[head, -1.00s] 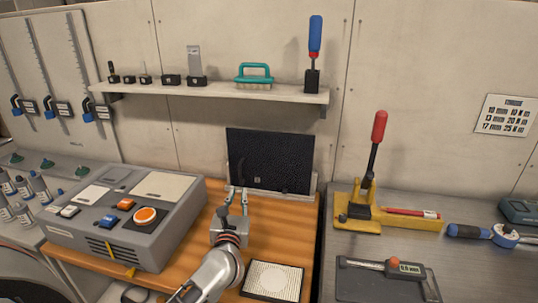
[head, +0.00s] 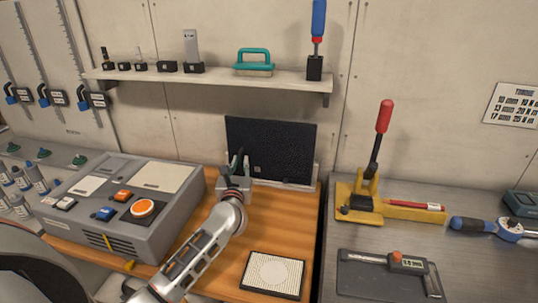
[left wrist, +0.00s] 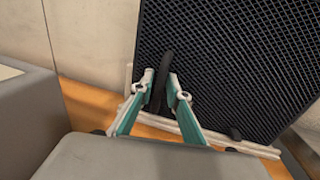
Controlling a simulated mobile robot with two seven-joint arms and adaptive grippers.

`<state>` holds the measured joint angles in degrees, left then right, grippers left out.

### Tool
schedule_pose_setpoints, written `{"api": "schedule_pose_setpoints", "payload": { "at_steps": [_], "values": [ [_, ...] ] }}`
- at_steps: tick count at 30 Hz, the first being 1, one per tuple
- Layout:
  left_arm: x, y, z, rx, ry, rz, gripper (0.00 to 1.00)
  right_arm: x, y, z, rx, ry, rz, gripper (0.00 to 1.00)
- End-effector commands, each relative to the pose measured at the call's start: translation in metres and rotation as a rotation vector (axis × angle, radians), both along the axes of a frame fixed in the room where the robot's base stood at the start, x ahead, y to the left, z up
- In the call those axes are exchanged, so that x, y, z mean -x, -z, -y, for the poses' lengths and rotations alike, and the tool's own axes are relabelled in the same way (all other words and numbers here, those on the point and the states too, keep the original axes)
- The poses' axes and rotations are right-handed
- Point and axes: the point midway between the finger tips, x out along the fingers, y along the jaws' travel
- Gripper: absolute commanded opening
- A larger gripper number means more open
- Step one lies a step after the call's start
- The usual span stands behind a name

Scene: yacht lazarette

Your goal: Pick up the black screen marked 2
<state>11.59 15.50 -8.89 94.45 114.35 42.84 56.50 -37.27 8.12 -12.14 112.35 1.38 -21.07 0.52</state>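The black screen (head: 275,148) stands upright, leaning slightly back, on the orange-brown bench in front of the wall. A small pale mark shows on its lower part in the head view, too small to read. In the left wrist view its mesh face (left wrist: 235,60) fills the right side. My left gripper (head: 240,165) is at the screen's lower left. In the left wrist view its fingers (left wrist: 161,82) are apart, with a dark curved handle-like piece (left wrist: 162,70) between them. I see gaps beside this piece. My right gripper is not in view.
A pale stand edge (left wrist: 188,128) runs along the screen's bottom. A grey control box (head: 130,205) stands close left of my arm. A white-topped pad (head: 273,273) lies in front. A shelf (head: 215,79) with small tools hangs above. A yellow clamp (head: 365,200) stands right.

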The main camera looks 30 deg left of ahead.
Motion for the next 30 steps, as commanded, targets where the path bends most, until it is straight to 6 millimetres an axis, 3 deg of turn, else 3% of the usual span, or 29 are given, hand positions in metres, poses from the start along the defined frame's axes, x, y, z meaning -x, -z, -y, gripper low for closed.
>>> {"api": "schedule_pose_setpoints", "payload": {
  "at_steps": [6, 8, 23, 30],
  "values": [
    [0.0, 0.001, 0.0, 0.0, 0.0, -0.001, 0.16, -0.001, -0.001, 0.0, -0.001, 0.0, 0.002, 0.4],
    [0.0, 0.0, 0.0, 0.0, 0.0, -0.001, 0.0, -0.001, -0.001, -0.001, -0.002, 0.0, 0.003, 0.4],
    [0.001, -0.004, 0.0, -0.002, 0.0, 0.004, 0.0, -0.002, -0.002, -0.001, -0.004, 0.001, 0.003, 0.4],
    [0.003, -0.028, 0.0, -0.002, 0.0, 0.007, 0.0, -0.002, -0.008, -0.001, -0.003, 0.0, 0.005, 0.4]
  ]
}}
